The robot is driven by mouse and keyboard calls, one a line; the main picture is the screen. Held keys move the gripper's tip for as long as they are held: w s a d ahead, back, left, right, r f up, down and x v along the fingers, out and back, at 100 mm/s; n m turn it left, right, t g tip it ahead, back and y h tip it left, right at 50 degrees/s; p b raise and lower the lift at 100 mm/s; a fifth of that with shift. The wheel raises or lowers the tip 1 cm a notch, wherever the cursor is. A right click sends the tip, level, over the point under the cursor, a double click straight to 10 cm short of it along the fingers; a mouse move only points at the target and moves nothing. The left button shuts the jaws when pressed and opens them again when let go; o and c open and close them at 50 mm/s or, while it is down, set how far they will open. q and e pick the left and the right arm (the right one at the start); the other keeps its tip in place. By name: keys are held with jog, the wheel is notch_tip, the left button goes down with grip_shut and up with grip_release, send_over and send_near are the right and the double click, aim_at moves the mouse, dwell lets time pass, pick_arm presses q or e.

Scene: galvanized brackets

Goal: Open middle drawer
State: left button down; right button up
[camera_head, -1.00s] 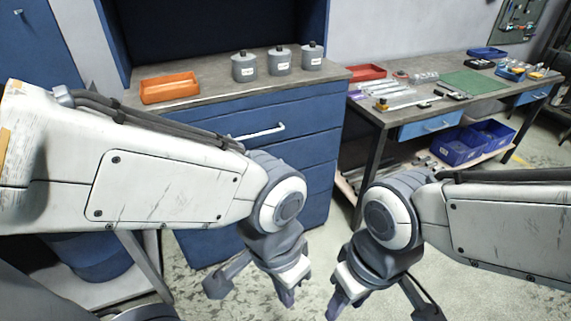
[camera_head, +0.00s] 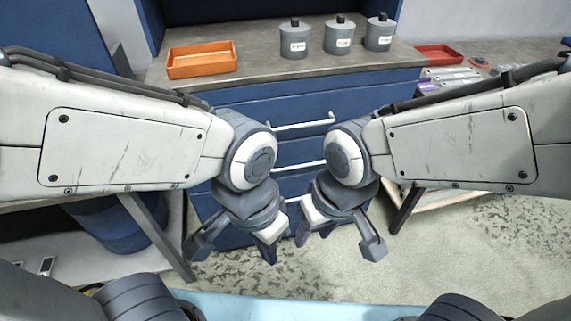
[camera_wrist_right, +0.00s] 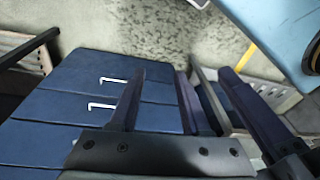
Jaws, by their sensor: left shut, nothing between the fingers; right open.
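The blue drawer cabinet (camera_head: 400,92) stands in front of me, with its drawer fronts looking shut. Pale bar handles show one above another: an upper handle (camera_head: 303,124), a middle handle (camera_head: 303,163) and a lower handle (camera_head: 292,199), the lower two partly hidden by my wrists. The right wrist view shows two handles (camera_wrist_right: 102,105) on the blue fronts. My left gripper (camera_head: 268,254) is shut and empty, pointing down before the cabinet. My right gripper (camera_head: 301,238) is open and empty beside it; its spread fingers show in the right wrist view (camera_wrist_right: 160,80). Neither visibly touches a handle.
On the cabinet top stand an orange tray (camera_head: 202,62) and three grey labelled canisters (camera_head: 338,38). A workbench with a red tray (camera_head: 439,53) adjoins at the right. A dark blue drum (camera_head: 118,222) is at the left. Bare floor (camera_head: 470,235) lies at the right.

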jog(key=w+a+f+m+t+y+b, duration=0.1)
jog(key=w+f+m+t+b, duration=0.15)
jog(key=w+f, duration=0.3)
jog(key=w+a+f+m+t+b, duration=0.1)
jog(key=w+a+f+m+b, duration=0.1)
jog(key=w+f+b, duration=0.3)
jog(key=m+t+y+b, duration=0.2)
jog(key=m+t+b, duration=0.8)
jog(key=m+b, duration=0.55)
send_near(299, 166)
jog(key=f, duration=0.1)
jog(key=x, duration=0.5)
jog(key=b+x, duration=0.1)
jog(key=x, duration=0.4)
jog(key=shift+w+r, duration=0.2)
pick_arm(q)
notch_tip(299, 166, down, 26)
jog(key=shift+f, duration=0.2)
jog(key=shift+w, duration=0.1)
pick_arm(e)
grip_shut()
